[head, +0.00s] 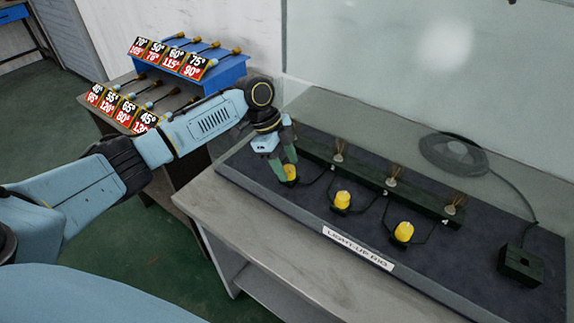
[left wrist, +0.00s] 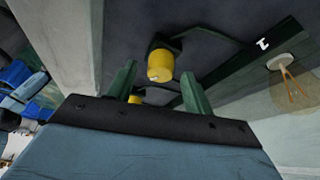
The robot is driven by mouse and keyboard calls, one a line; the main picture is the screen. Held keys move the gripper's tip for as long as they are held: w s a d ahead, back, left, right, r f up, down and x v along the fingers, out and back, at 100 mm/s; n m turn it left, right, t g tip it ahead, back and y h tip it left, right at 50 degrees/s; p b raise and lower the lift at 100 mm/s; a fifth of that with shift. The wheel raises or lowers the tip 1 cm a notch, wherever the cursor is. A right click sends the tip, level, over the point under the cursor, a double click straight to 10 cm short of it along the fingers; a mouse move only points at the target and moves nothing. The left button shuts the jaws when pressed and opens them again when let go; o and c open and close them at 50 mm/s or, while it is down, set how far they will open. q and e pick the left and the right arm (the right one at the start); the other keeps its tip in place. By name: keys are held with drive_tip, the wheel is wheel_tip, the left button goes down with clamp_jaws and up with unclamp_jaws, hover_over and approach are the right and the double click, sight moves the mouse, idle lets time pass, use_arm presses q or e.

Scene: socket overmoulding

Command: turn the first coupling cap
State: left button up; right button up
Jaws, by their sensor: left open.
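The first coupling cap (head: 290,173) is yellow and sits at the left end of a row of 3 yellow caps on the dark rig bed (head: 320,205). My left gripper (head: 284,168) points down at it, with green fingers beside the cap and partly hiding it. In the left wrist view the cap (left wrist: 160,68) shows in the gap between the open fingers (left wrist: 158,75); I cannot tell whether either touches it. The middle cap (head: 342,199) and right cap (head: 403,231) stand on dark sockets with cables. My right gripper is not in view.
A dark numbered rail (head: 370,182) with several bulbs runs behind the caps. A black box (head: 521,264) with a cable stands at the right. A clear panel (head: 430,60) rises behind. A blue rack (head: 205,75) with red-and-black signs is at the back left.

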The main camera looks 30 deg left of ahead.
use_arm(q)
drive_tip(key=shift+d+f, duration=0.2)
drive_tip(key=shift+f, duration=0.15)
drive_tip(key=shift+c, duration=0.4)
